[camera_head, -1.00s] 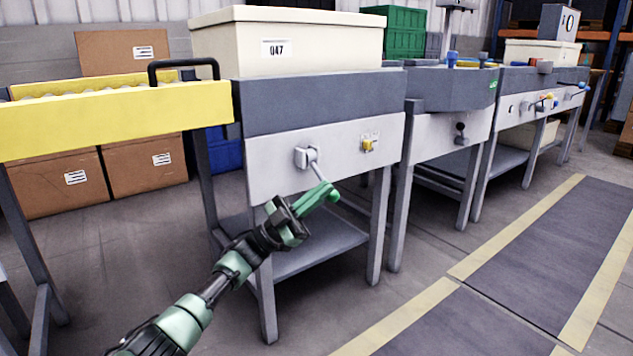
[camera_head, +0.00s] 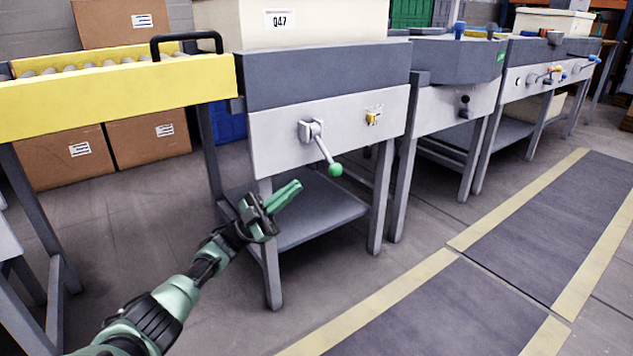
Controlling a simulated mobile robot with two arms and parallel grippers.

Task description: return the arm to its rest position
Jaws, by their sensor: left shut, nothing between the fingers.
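My left gripper (camera_head: 285,196) is in the lower left of the head view, its green fingers shut with nothing between them. It points up and right, in front of the grey workstation's lower shelf. A lever (camera_head: 325,153) with a green ball end (camera_head: 335,169) sits on the light front panel (camera_head: 270,143) and tilts down to the right. The gripper is below and left of the green ball, apart from it. My right gripper does not show.
A yellow roller conveyor (camera_head: 120,87) with a black handle stands at the left. A yellow switch (camera_head: 373,117) is right of the lever. Cardboard boxes (camera_head: 150,138) stand behind. The floor (camera_head: 400,300) at right is clear.

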